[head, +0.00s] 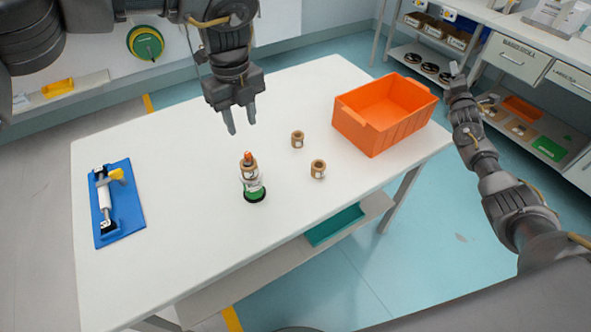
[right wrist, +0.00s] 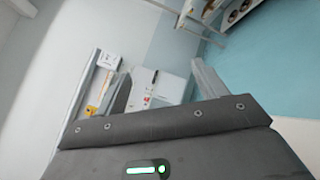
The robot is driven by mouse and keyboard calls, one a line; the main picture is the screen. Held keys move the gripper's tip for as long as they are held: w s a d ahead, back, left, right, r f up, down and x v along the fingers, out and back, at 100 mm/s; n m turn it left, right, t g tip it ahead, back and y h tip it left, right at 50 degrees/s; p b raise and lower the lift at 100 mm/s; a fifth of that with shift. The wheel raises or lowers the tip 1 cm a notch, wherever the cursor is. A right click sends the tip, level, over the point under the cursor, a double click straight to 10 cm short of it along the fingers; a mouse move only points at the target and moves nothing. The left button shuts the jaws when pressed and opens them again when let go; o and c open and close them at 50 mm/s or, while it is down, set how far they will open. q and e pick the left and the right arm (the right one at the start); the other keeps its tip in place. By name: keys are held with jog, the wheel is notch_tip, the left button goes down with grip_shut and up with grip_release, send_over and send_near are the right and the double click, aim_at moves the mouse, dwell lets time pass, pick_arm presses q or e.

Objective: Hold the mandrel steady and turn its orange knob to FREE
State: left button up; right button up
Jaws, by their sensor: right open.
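The mandrel (head: 253,188) stands upright on the white table, with a black base, a green and white lower body and an orange knob (head: 248,157) on top. My left gripper (head: 241,128) is above and slightly behind the knob, pointing down. Its two fingers are apart with nothing between them, and it does not touch the mandrel. My right gripper (head: 457,74) is raised past the table's right side, far from the mandrel. It is open and empty. Any marking for FREE is too small to read.
Two brown cores (head: 298,139) (head: 318,168) stand right of the mandrel on the table (head: 200,255). An orange bin (head: 375,138) sits at the right rear. A blue fixture (head: 127,222) with a white roller and yellow handle lies at the left. The table's front is clear.

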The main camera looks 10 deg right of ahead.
jog(key=w+a+r+n+t+y, duration=0.35)
jog(key=a+r+n+y, duration=0.2)
jog(key=a+r, duration=0.4)
jog(key=w+a+r+n+t+y, duration=0.2)
jog(key=w+a+r+n+y, duration=0.3)
jog(key=a, duration=0.7)
jog(key=s+a+r+n+y, duration=0.1)
jog(key=a+r+n+y, duration=0.15)
jog(key=a, duration=0.25)
jog(key=s+a+r+n+y, duration=0.1)
jog(key=a+r+n+y, duration=0.1)
jog(key=a+n+y, duration=0.25)
jog(key=n+g+y, duration=0.6)
jog(key=n+g, duration=0.5)
jog(key=g, duration=0.2)
send_over(261, 186)
jog(key=v, duration=0.4)
notch_tip(261, 186, down, 26)
notch_tip(261, 186, down, 8)
jog(key=shift+s+d+r, duration=0.15)
jog(key=shift+r, duration=0.05)
jog(key=x, duration=0.6)
jog(key=shift+w+a, duration=0.2)
jog(key=shift+a, duration=0.05)
jog(key=shift+w+a+r, duration=0.1)
jog(key=shift+w+a, duration=0.1)
jog(key=shift+a, duration=0.1)
